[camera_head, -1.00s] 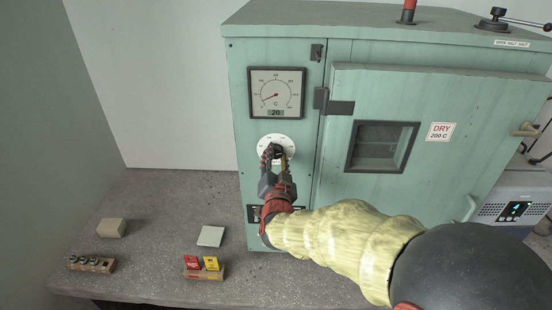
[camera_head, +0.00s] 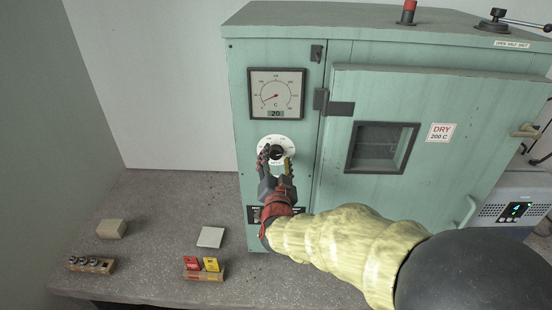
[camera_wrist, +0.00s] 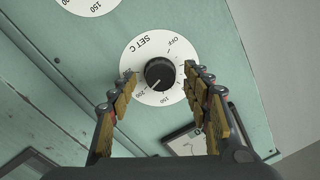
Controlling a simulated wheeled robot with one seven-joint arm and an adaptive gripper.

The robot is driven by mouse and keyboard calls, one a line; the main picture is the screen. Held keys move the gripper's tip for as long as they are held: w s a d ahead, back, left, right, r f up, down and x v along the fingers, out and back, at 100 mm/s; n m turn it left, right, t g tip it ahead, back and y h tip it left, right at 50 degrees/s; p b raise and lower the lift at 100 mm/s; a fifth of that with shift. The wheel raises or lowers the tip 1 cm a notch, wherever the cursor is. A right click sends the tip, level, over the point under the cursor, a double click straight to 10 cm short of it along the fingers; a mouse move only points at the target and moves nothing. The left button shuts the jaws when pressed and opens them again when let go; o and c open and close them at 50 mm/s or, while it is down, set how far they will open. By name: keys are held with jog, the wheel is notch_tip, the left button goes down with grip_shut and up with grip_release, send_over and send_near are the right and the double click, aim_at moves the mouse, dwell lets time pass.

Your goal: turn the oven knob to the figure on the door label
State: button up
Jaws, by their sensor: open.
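The black oven knob (camera_head: 277,153) sits on a white round dial (camera_wrist: 174,49) marked SET C, on the green oven's left panel. In the wrist view the knob (camera_wrist: 160,73) has a pale pointer mark that appears to aim lower left, towards the 200 mark. The door label (camera_head: 441,132) reads DRY 200 C. My gripper (camera_head: 276,162) is open in front of the dial. In the wrist view my gripper's fingers (camera_wrist: 160,78) stand on either side of the knob, with visible gaps between them and it.
A gauge (camera_head: 276,94) above the dial shows 20. The oven door has a dark window (camera_head: 382,147) and a handle. On the bench lie a beige block (camera_head: 111,229), a pale square (camera_head: 210,237), a holder with red and yellow tags (camera_head: 203,275) and a small wooden rack (camera_head: 91,265).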

jog(key=s, duration=1.1)
jog(key=shift+s+d, duration=0.15)
